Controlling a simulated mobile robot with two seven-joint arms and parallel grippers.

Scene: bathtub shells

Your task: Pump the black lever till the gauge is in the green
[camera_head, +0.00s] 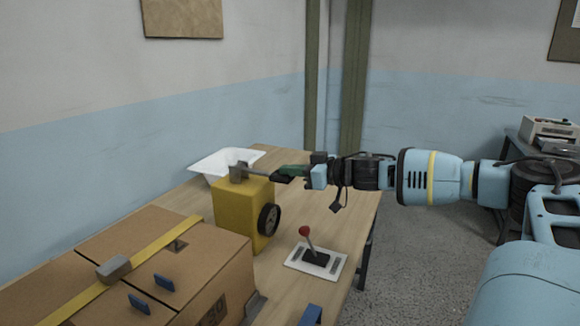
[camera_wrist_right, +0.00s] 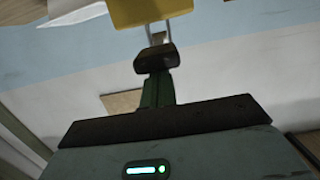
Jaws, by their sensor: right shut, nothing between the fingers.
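A yellow box-shaped pump (camera_head: 235,210) stands on the wooden table, with a grey bracket on top. A grey rod runs right from the bracket to the lever's black grip (camera_head: 283,179). A dark round part (camera_head: 269,220), probably the gauge, is on the pump's side; its face is too oblique to read. My right gripper (camera_head: 292,171) is shut and empty, at or just above the black grip; whether it touches is unclear. In the right wrist view, a dark block (camera_wrist_right: 155,58), seemingly the grip, lies beyond the green fingers, before the yellow pump (camera_wrist_right: 150,10). My left gripper is out of view.
A red-knobbed joystick on a white plate (camera_head: 300,262) stands in front of the pump. A taped cardboard box (camera_head: 215,240) fills the left front. A white basin (camera_head: 205,165) is behind the pump. The table's right side is mostly clear.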

